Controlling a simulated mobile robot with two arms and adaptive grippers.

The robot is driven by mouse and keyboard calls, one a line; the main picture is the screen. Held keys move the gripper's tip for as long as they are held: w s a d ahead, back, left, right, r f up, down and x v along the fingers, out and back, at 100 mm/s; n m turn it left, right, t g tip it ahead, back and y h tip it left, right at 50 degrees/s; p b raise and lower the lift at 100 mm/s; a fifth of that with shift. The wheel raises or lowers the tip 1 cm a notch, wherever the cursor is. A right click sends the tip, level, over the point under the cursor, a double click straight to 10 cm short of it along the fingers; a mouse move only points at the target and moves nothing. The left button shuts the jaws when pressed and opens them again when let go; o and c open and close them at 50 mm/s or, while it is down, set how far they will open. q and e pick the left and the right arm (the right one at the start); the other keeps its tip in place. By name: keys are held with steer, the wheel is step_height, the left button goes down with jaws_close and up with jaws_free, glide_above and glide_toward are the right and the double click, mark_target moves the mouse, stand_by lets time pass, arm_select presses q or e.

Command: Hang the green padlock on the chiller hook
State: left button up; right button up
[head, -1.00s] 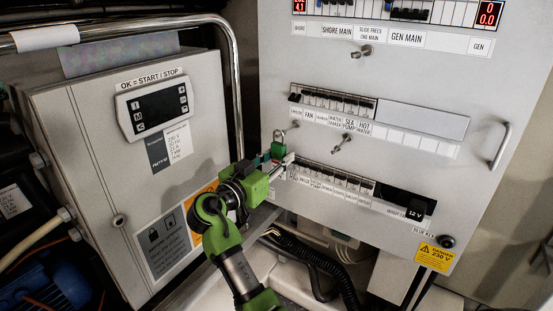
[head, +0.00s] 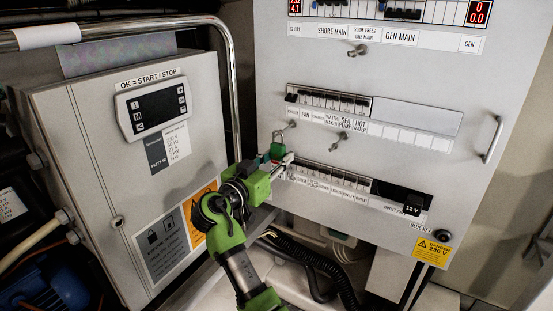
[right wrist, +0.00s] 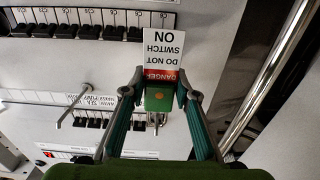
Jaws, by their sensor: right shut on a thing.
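The green padlock (head: 277,152) is held in my right gripper (head: 278,162) in front of the switch panel, its shackle pointing up. In the right wrist view the padlock (right wrist: 158,99) sits between the two fingertips of the right gripper (right wrist: 159,92). A white and red danger tag (right wrist: 163,50) shows beside it. A metal hook (head: 289,126) sticks out of the panel just above and right of the shackle. I cannot tell whether the shackle touches it. A second hook (head: 339,141) is further right. No label reading chiller is legible. My left gripper is not in view.
The grey panel (head: 440,150) carries rows of switches, an upper hook (head: 358,50) and a handle (head: 491,139) at right. A grey control box (head: 90,125) stands at left, with a metal rail (head: 233,90) beside it. Black hoses (head: 318,275) run below the panel.

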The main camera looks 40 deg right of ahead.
stand_by(0.4)
steer(key=o, duration=1.3)
step_height(320, 180, up, 10)
